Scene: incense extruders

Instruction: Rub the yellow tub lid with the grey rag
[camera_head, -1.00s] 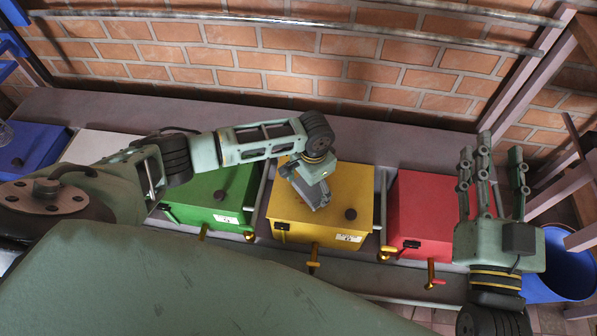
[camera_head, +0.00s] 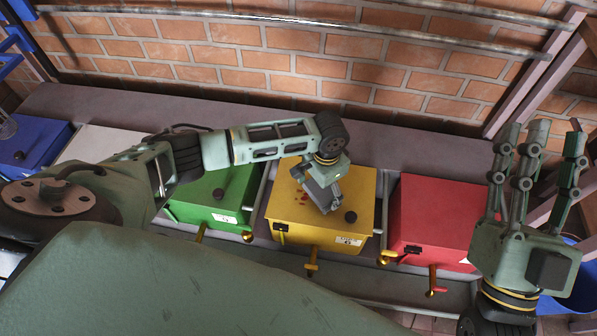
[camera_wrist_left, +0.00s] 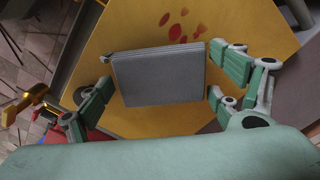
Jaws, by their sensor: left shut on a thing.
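The yellow tub (camera_head: 289,213) stands mid-row with its lid (camera_head: 285,185) shut; red spots mark the lid left of my gripper and show in the wrist view (camera_wrist_left: 178,27). My left gripper (camera_head: 322,190) is over the lid's middle, shut on the folded grey rag (camera_head: 325,201). In the left wrist view, the rag (camera_wrist_left: 160,77) sits between the fingers, flat against or just above the lid; I cannot tell which. My right gripper (camera_head: 538,150) is open and empty at the right, fingers pointing up.
A green tub (camera_head: 215,208) stands to the left and a red tub (camera_head: 430,215) to the right. A dark knob (camera_head: 351,217) stands on the yellow lid near the rag. Brass spouts stick out in front. A brick wall is behind; a blue bin is far right.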

